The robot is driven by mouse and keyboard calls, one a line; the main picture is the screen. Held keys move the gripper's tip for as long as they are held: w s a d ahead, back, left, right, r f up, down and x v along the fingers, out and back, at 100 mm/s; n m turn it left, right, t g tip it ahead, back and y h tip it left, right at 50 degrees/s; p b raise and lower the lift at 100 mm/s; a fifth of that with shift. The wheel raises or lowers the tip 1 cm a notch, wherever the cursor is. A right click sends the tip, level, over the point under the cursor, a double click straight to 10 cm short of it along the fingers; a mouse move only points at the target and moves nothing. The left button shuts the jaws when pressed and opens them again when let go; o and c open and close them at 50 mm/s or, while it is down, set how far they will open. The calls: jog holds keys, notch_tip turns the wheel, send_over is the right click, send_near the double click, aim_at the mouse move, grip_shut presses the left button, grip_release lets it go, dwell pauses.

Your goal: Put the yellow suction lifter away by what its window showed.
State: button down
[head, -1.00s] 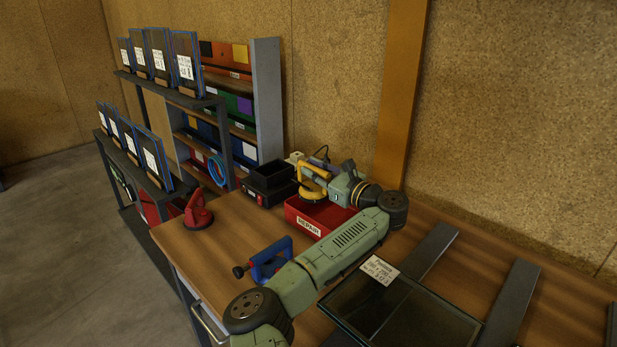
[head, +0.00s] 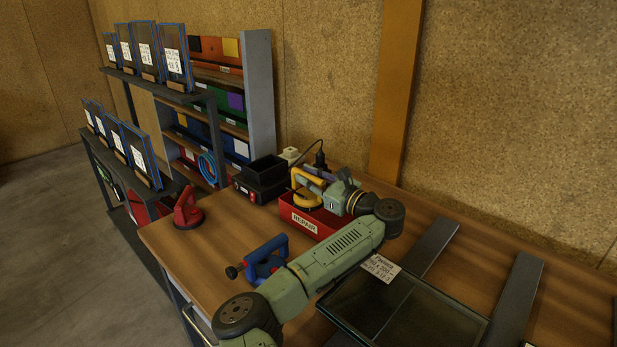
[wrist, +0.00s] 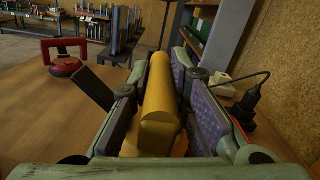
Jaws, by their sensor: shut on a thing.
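The yellow suction lifter (head: 306,200) is at the end of my arm, over or in the red REPAIR tray (head: 304,221). My gripper (head: 326,178) is shut on its yellow handle, which fills the middle of the wrist view (wrist: 158,100) between the purple finger pads. The round cup sits low at the tray's left part. I cannot tell whether it touches the tray floor. The lifter's window cannot be made out. A black charger-like box (head: 262,180) stands just left of the tray.
A labelled glass unit (head: 410,305) lies on dark rails at right. Glass racks (head: 172,60) and a shelf (head: 258,90) stand behind.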

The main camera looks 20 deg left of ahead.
jog(key=shift+f, duration=0.15)
jog(key=c, duration=1.5)
grip_release()
